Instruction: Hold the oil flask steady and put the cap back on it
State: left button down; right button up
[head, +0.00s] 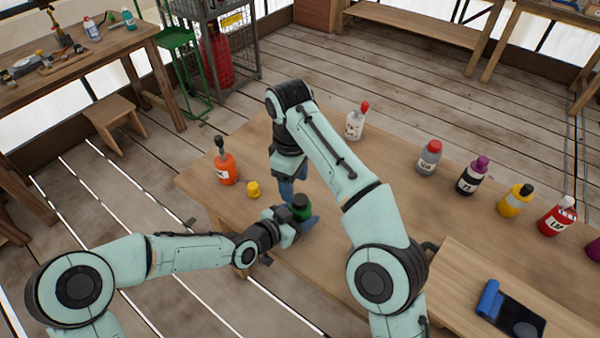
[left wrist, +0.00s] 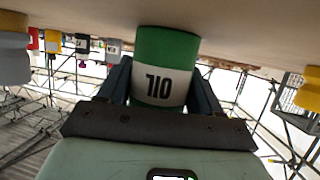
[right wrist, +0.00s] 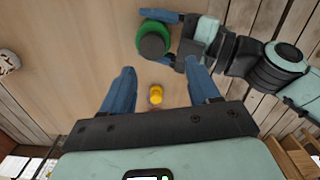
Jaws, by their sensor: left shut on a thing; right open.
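The green oil flask (head: 300,204), with a white band lettered OIL (left wrist: 158,85), stands upright on the table. My left gripper (head: 297,223) is shut around its sides, one finger on each side in the left wrist view. The flask's dark round top (right wrist: 153,43) shows in the right wrist view; I cannot tell if it is a cap or a bare neck. A small yellow piece (head: 253,189), possibly the cap, sits on the table left of the flask. My right gripper (right wrist: 161,80) is open and empty above the table; the yellow piece (right wrist: 156,94) appears between its fingers in that view.
An orange bottle (head: 225,167) stands near the table's left edge. A white bottle with a red cap (head: 356,121) stands behind my right arm. Several bottles, including a grey one (head: 428,159), line the right side. A blue roll (head: 489,299) lies at the front right.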

aim_at(300, 199)
jog(key=n, duration=0.4)
jog(key=shift+d+r+n, duration=0.15)
jog(key=shift+r+n, duration=0.05)
jog(key=shift+n, duration=0.2)
jog(key=n, duration=0.4)
jog(key=shift+w+d+r, duration=0.15)
jog(key=shift+r, duration=0.1)
jog(key=n, duration=0.7)
jog(key=shift+w+d+r, duration=0.1)
jog(key=shift+d+r, duration=0.25)
jog(key=shift+f, duration=4)
